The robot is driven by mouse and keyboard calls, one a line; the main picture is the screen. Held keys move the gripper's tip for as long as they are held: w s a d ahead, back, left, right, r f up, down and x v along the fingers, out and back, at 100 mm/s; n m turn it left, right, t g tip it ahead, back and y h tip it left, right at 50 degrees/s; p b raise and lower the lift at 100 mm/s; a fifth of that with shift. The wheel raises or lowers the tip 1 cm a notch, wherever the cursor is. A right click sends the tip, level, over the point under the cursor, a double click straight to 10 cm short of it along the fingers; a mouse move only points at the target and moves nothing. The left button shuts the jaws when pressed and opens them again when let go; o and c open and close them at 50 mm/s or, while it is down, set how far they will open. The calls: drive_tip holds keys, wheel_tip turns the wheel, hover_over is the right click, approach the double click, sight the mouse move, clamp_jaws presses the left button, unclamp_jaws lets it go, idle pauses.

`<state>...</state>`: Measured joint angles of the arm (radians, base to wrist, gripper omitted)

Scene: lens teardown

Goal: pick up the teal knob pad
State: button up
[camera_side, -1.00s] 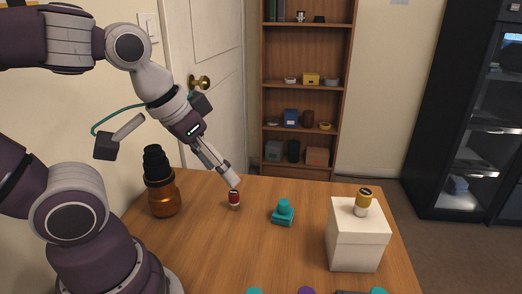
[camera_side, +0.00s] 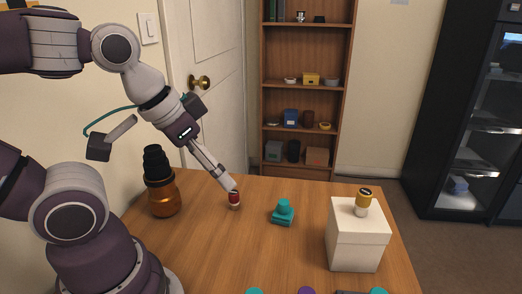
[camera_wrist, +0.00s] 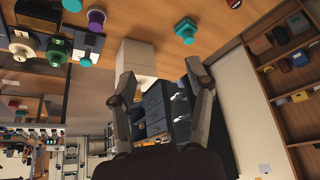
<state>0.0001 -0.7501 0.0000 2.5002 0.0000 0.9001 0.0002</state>
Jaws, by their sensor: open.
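The teal knob pad (camera_side: 283,215), a round knob on a squarish base, sits upright on the wooden table, right of my gripper in the side view. In the wrist view the teal knob pad (camera_wrist: 186,32) appears near the top, beyond my fingertips and clear of them. My gripper (camera_side: 232,187) points down and to the right, its tip appearing just above a small red-and-white item (camera_side: 234,201); whether they touch is unclear. In the wrist view my gripper (camera_wrist: 162,76) has its fingers spread wide with nothing held between them.
An amber bottle (camera_side: 163,193) with a black top stands at the left. Teal and purple items (camera_side: 306,290) show at the front edge. Table around the pad is clear.

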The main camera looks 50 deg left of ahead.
drive_tip(key=shift+o, duration=0.5)
drive_tip(key=n+g+y, duration=0.2)
drive_tip(key=n+y, duration=0.1)
drive_tip(key=n, duration=0.6)
hover_over(284, 202)
drive_tip(key=s+d, duration=0.2)
wheel_tip(284, 202, down, 9)
drive_tip(key=x, duration=0.6)
drive_tip(key=s+x, duration=0.1)
drive_tip(key=x, duration=0.3)
drive_tip(key=shift+d+f, duration=0.1)
drive_tip(key=shift+g, duration=0.3)
clamp_jaws()
